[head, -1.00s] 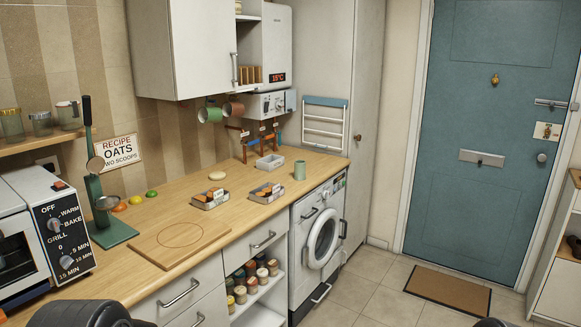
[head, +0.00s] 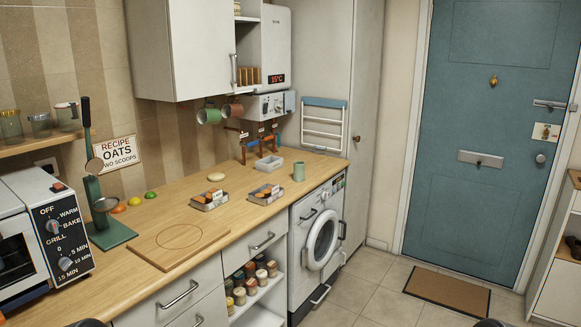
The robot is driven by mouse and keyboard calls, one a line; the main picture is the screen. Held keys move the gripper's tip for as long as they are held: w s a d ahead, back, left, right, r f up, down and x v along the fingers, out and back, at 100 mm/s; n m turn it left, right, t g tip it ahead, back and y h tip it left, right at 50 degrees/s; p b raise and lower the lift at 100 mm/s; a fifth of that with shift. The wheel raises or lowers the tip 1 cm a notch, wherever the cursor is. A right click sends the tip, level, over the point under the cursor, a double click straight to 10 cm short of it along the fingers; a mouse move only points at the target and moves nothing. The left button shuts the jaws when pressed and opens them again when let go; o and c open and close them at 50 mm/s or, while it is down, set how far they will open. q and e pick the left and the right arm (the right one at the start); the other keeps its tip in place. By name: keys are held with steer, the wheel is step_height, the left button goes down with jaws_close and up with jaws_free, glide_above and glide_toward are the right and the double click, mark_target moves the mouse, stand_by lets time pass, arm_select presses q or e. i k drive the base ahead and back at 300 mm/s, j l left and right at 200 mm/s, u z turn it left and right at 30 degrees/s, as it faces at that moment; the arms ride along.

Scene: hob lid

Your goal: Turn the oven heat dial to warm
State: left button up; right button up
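The toaster oven (head: 25,240) stands on the worktop at the far left, cut off by the picture's edge. Its black control panel faces right. The upper knob is the heat dial (head: 53,226), with OFF, WARM, BAKE and GRILL printed around it. Its pointer is too small to read surely. The lower knob is the timer dial (head: 65,263), marked in minutes. Neither gripper shows; only dark rounded parts, probably of my arms, peek in at the bottom edge. Nothing touches the dial.
A green stand with a ladle (head: 110,235) is close to the right of the oven. A wooden board (head: 178,244) lies on the worktop (head: 190,208) beyond it. A shelf with glasses (head: 40,135) hangs above the oven.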

mark_target(53, 225)
steer(key=u, duration=1.7)
